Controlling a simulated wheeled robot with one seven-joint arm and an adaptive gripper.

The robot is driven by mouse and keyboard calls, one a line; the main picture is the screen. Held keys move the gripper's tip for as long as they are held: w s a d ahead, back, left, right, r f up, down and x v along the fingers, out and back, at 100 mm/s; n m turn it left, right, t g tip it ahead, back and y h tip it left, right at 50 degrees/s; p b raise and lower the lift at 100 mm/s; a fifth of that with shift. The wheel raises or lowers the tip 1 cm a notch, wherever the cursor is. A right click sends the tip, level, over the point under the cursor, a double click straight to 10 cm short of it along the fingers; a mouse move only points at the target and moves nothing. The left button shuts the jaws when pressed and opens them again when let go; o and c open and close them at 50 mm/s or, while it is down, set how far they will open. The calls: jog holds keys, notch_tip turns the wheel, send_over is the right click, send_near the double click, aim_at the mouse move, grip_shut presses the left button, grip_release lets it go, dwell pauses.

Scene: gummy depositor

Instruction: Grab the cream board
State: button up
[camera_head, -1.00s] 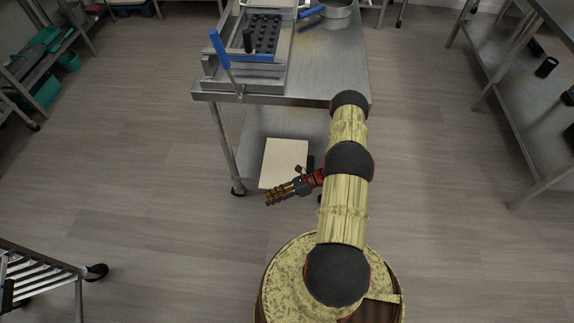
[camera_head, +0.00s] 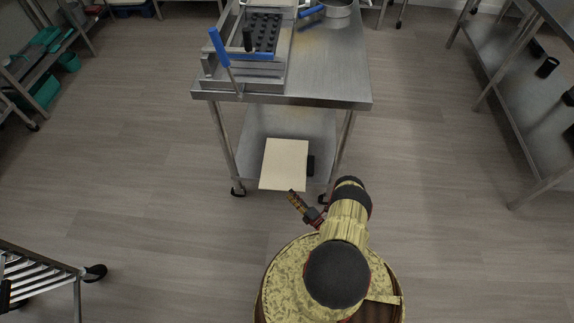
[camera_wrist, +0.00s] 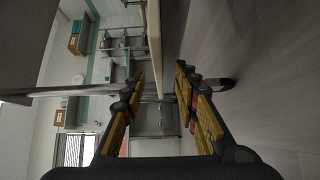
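The cream board (camera_head: 284,163) lies flat on the lower shelf of the steel table, its near end sticking out past the shelf's front edge. My gripper (camera_head: 291,192) is at the board's near edge, low in front of the table. In the wrist view my gripper (camera_wrist: 160,72) is open, with one yellow finger on either side. The board (camera_wrist: 155,40) shows there edge-on as a thin pale strip lined up with the gap between the fingers. I cannot tell whether the fingertips overlap its edge. No grip on it is visible.
The steel table (camera_head: 335,88) has its top above the shelf (camera_head: 262,126), with legs at both sides of the board. A small dark object (camera_head: 311,165) is beside the board's right edge. A rack (camera_head: 40,268) stands at the lower left. The floor (camera_head: 150,170) to the left is clear.

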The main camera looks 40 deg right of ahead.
aim_at(285, 187)
jog(key=w+b, duration=0.1)
jog(key=w, duration=0.5)
jog(key=shift+w+b, duration=0.3)
jog(key=shift+b, duration=0.05)
jog(key=shift+r, duration=0.1)
jog(key=shift+c, duration=0.6)
grip_shut()
jog(key=shift+d, duration=0.1)
